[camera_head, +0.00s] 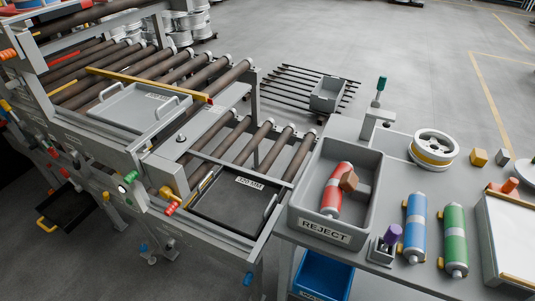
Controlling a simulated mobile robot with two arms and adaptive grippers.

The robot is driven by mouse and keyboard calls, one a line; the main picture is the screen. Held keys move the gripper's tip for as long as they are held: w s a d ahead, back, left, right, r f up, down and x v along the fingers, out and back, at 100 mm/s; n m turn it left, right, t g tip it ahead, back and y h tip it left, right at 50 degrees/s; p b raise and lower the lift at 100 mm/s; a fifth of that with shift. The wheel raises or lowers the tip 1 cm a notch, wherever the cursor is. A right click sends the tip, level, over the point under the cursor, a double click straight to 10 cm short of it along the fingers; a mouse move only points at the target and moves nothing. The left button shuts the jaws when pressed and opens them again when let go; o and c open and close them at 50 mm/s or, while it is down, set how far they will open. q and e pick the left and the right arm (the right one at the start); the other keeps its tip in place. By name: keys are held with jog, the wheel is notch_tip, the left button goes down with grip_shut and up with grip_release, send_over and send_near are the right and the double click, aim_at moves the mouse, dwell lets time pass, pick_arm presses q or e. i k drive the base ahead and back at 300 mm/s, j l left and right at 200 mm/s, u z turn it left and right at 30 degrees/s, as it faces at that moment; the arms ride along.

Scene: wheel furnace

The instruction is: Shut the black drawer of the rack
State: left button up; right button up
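A black drawer (68,208) with a yellow handle (46,225) shows at the lower left, beneath the grey roller rack (110,160). It sticks out from under the rack toward the lower left, so it stands open. Its inside looks empty and dark. Its rear part is hidden by the rack's frame and fittings. Neither of my grippers is in view.
A grey tray (133,122) and a dark labelled tray (232,208) sit on the rollers. A grey REJECT bin (300,205) holds a red cylinder (336,188) and a brown piece. Coloured knobs stick out along the rack. Bare floor lies around the drawer's front.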

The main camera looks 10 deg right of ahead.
aim_at(66, 208)
jog(key=i+j+u, duration=0.2)
jog(key=j+u, duration=0.3)
jog(key=i+j+u, duration=0.25)
jog(key=j+u, duration=0.2)
jog(key=i+j+u, duration=0.25)
jog(key=u, duration=0.25)
jog(key=i+z, duration=0.15)
jog(key=z, duration=0.2)
jog(key=i+j+z, duration=0.1)
jog(key=z, duration=0.2)
